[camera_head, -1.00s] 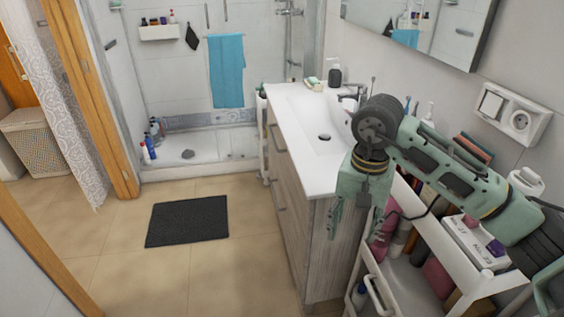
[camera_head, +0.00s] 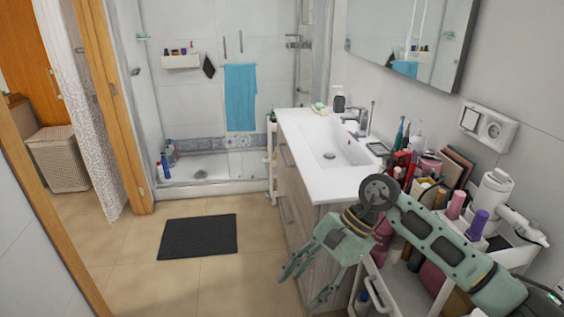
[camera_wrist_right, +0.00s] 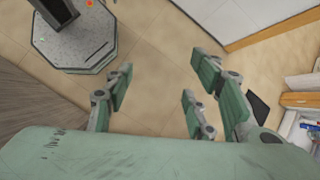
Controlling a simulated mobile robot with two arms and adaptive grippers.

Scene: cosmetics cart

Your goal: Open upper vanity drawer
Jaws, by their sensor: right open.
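The vanity (camera_head: 318,212) has a white top with a basin and a grey wood front. Its upper drawer (camera_head: 287,172) looks shut, with a bar handle (camera_head: 284,153) in view. A lower handle (camera_head: 286,211) shows beneath it. My right gripper (camera_head: 305,286) is open and empty, low by the near end of the vanity, below and nearer than the upper handle. It hides part of the lower front. In the right wrist view its spread fingers (camera_wrist_right: 160,88) have only floor between them. A wood surface (camera_wrist_right: 30,110) lies left of them there. My left gripper is not in view.
A white cart (camera_head: 405,285) crowded with cosmetics stands right of the vanity, under my right arm. A dark mat (camera_head: 198,237) lies on the tiled floor left of the vanity. The floor there is otherwise clear. A wooden door frame (camera_head: 112,120) stands at left.

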